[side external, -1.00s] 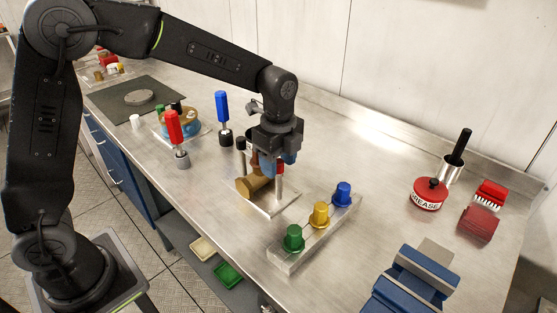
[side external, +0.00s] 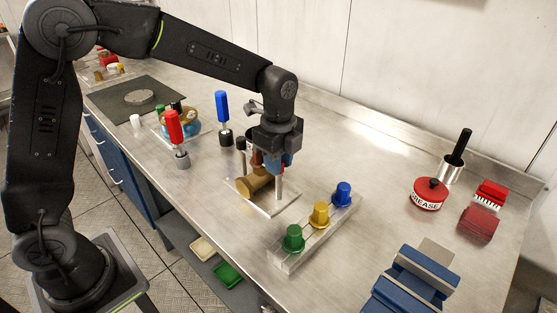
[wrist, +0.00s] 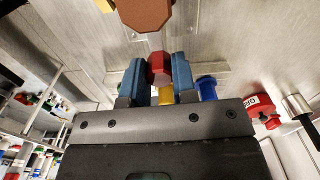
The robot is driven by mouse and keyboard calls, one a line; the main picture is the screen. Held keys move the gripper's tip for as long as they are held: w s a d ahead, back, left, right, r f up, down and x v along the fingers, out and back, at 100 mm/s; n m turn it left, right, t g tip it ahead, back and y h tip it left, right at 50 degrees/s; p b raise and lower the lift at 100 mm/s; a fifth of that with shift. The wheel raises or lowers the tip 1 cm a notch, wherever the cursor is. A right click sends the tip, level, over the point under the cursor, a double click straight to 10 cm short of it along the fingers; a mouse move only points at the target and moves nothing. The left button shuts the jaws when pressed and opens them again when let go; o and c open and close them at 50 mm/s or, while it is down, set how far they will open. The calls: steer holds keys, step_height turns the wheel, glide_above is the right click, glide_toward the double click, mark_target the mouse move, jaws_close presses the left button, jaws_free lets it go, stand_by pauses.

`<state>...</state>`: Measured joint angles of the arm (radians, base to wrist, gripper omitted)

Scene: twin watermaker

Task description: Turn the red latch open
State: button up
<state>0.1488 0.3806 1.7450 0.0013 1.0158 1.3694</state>
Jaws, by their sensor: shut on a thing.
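The red latch (wrist: 159,69) shows in the wrist view as a small red faceted piece between the two blue fingers of my gripper (wrist: 158,78). My gripper is shut on it. In the side view my gripper (side external: 272,164) points down over a clear plate (side external: 284,208) with a brass cylinder (side external: 257,181) and upright metal posts. Only a sliver of the red latch (side external: 257,159) shows there, and the fingers hide most of it. The brass cylinder's end (wrist: 145,13) is at the top of the wrist view.
A clear block (side external: 283,258) with green (side external: 293,238), yellow (side external: 320,215) and blue (side external: 343,194) caps stands just right of the plate. Red-handled (side external: 174,128) and blue-handled (side external: 222,106) tools stand upright to the left. A grease tin (side external: 428,195) and blue vise (side external: 415,280) are farther right.

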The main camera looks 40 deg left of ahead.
steer(key=n, duration=0.4)
steer(key=shift+n, duration=0.3)
steer(key=n, duration=0.4)
steer(key=shift+n, duration=0.3)
steer(key=n, duration=0.4)
steer(key=shift+n, duration=2)
steer(key=o, duration=0.9)
step_height(320, 180, up, 14)
steer(key=shift+f, duration=0.1)
